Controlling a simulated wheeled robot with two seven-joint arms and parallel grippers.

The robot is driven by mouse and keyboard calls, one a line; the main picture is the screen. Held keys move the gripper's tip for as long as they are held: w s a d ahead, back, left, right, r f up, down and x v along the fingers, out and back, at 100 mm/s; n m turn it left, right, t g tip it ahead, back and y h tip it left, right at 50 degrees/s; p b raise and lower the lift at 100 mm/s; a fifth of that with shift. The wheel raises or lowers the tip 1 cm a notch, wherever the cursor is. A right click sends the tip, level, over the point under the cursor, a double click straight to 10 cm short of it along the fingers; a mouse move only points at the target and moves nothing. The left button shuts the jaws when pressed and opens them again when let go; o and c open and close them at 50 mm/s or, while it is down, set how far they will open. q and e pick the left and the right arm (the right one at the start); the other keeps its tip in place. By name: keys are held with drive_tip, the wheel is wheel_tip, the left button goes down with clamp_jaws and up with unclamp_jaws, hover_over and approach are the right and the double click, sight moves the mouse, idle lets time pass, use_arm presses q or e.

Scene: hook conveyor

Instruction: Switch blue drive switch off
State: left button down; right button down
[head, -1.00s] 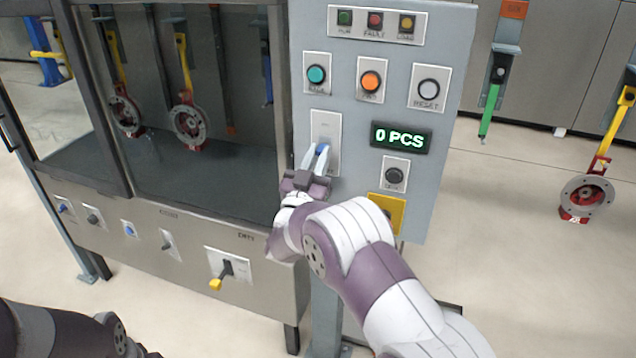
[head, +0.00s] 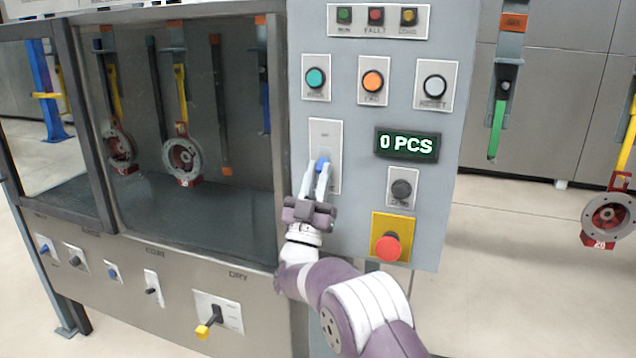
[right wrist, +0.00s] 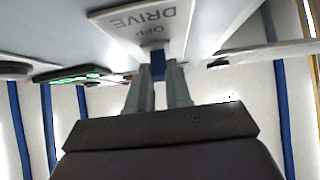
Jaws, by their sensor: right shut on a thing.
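The blue drive switch (head: 322,164) sits on a pale upright plate (head: 325,133) on the grey control panel, left of the green counter. My right gripper (head: 320,176) is shut on the switch, with a fingertip on each side of it. In the right wrist view the blue handle (right wrist: 158,95) shows between the fingers (right wrist: 159,80), below a plate marked DRIVE and OFF (right wrist: 155,20). The fingers hide part of the handle, and its exact setting is hard to tell. My left gripper is out of view.
The counter (head: 407,144) reads 0 PCS. A black knob (head: 401,188) and a red button (head: 388,247) on yellow are close right of my gripper. A glazed cabinet with hanging parts (head: 182,160) stands left. A yellow-tipped lever (head: 205,329) is below it.

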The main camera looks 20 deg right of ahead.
drive_tip(key=shift+r, duration=0.25)
drive_tip(key=c, duration=1)
unclamp_jaws()
drive_tip(key=shift+c, duration=0.2)
drive_tip(key=shift+f, duration=0.15)
drive_tip(key=shift+f, duration=0.25)
drive_tip(key=b+v, duration=0.2)
drive_tip(key=v, duration=1)
drive_tip(key=shift+a, duration=0.1)
